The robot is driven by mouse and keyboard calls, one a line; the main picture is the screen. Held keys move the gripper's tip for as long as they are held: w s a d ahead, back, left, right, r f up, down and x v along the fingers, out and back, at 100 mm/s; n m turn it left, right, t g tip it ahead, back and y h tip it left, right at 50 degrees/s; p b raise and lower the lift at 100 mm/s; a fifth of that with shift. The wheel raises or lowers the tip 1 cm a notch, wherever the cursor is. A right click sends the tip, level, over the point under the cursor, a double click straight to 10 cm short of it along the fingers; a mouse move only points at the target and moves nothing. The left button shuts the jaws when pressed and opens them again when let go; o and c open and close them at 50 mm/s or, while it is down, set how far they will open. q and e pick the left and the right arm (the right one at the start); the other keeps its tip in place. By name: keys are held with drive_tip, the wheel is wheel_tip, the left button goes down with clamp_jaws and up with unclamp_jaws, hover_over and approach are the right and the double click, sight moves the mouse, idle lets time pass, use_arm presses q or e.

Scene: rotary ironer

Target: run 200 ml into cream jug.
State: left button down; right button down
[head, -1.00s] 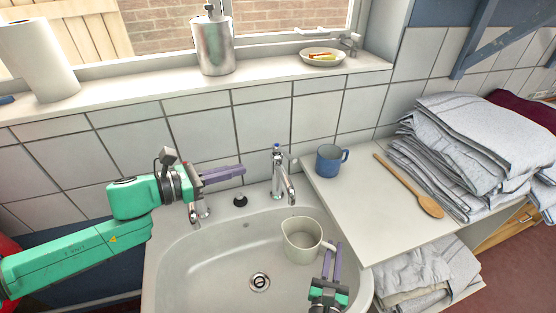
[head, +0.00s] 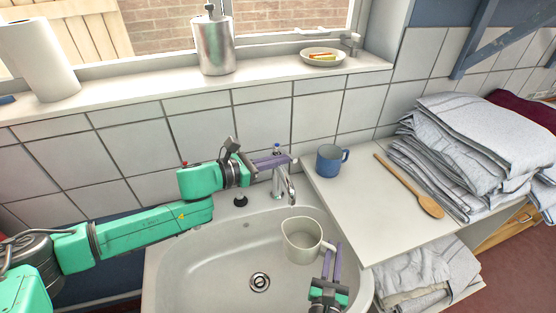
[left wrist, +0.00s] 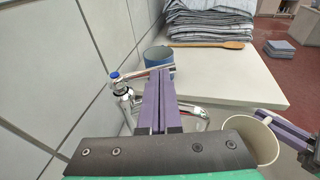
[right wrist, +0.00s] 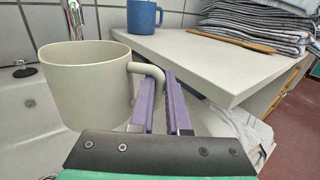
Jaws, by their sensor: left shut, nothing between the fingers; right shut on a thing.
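The cream jug (head: 300,242) is upright over the right side of the basin, just in front of the right-hand tap's spout. My right gripper (head: 331,262) is shut on its handle. In the right wrist view the jug (right wrist: 85,88) has its handle (right wrist: 148,74) at my fingers. My left gripper (head: 284,160) is shut and empty at the top of the blue-capped tap (head: 284,186). In the left wrist view the fingertips (left wrist: 160,72) are by the tap's lever (left wrist: 143,75); whether they touch is unclear. No water stream shows. The jug's inside bottom is hidden.
A second tap is mostly hidden behind my left arm. A blue mug (head: 329,159) and a wooden spoon (head: 410,188) lie on the worktop (head: 366,222) to the right, beside folded cloths (head: 480,145). The basin (head: 205,268) is otherwise clear, with a drain (head: 260,282).

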use_arm(q)
drive_tip(key=shift+d, duration=0.1)
drive_tip(key=shift+d+f+n+t+y, duration=0.1)
drive_tip(key=shift+d+n+t+y, duration=0.3)
drive_tip(key=shift+d+n+t, duration=0.15)
drive_tip(key=n+y, duration=0.1)
drive_tip(key=d+n+t+y, duration=0.1)
drive_tip(key=n+t+y, duration=0.1)
drive_tip(key=shift+w+d+t, duration=0.25)
drive_tip(key=shift+w, duration=0.1)
drive_tip(key=w+n+y, duration=0.1)
drive_tip(key=y, duration=0.1)
drive_tip(key=d+n+t+y, duration=0.1)
drive_tip(key=n+y, duration=0.1)
drive_tip(key=w+d+n+t+y, duration=0.1)
drive_tip(key=n+y, duration=0.1)
drive_tip(key=shift+w+d+y, duration=0.25)
drive_tip(key=shift+w+y, duration=0.05)
drive_tip(key=shift+w+d, duration=0.1)
